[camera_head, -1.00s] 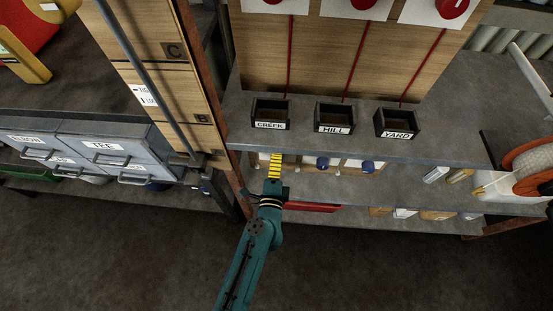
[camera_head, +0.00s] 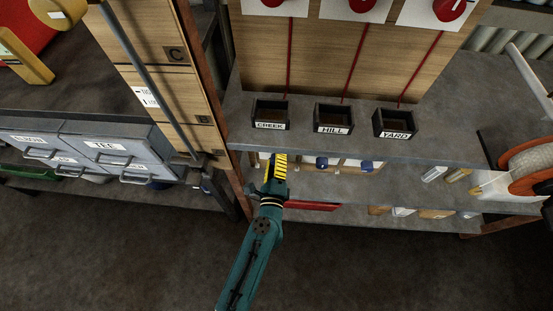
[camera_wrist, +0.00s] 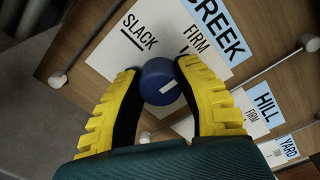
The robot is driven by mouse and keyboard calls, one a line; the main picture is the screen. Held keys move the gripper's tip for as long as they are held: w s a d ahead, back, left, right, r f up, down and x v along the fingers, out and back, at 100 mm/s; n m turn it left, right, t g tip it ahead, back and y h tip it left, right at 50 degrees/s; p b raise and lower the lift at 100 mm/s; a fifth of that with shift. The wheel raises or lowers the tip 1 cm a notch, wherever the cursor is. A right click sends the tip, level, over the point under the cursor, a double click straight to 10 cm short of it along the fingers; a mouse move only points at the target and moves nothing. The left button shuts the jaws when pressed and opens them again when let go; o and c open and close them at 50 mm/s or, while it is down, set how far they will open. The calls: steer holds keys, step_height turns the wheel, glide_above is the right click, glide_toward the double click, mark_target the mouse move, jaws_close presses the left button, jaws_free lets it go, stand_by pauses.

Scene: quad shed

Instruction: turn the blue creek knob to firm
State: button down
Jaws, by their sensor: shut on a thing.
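In the wrist view the blue creek knob (camera_wrist: 158,72) sits between the two yellow, black-padded fingers of my gripper (camera_wrist: 160,92), which is shut on it. A short white mark shows on the knob's face, slanted up to the right. Behind the knob is a white plate (camera_wrist: 165,28) with the words SLACK at left and FIRM at right, each by a short tick. The blue CREEK label (camera_wrist: 222,28) is beside it. In the head view my gripper (camera_head: 276,167) reaches under the worktop's front edge and hides the creek knob.
Two more blue knobs (camera_head: 322,163) (camera_head: 367,166) stand to the right of my gripper under the worktop. In the wrist view the HILL label (camera_wrist: 264,104) and YARD label (camera_wrist: 287,145) follow in a row. A rod with a white end (camera_wrist: 309,42) stands close to the right.

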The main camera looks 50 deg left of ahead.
steer(key=c, duration=0.6)
jaws_free()
steer(key=shift+a, duration=0.1)
steer(key=v, duration=1.2)
steer(key=shift+f, duration=0.1)
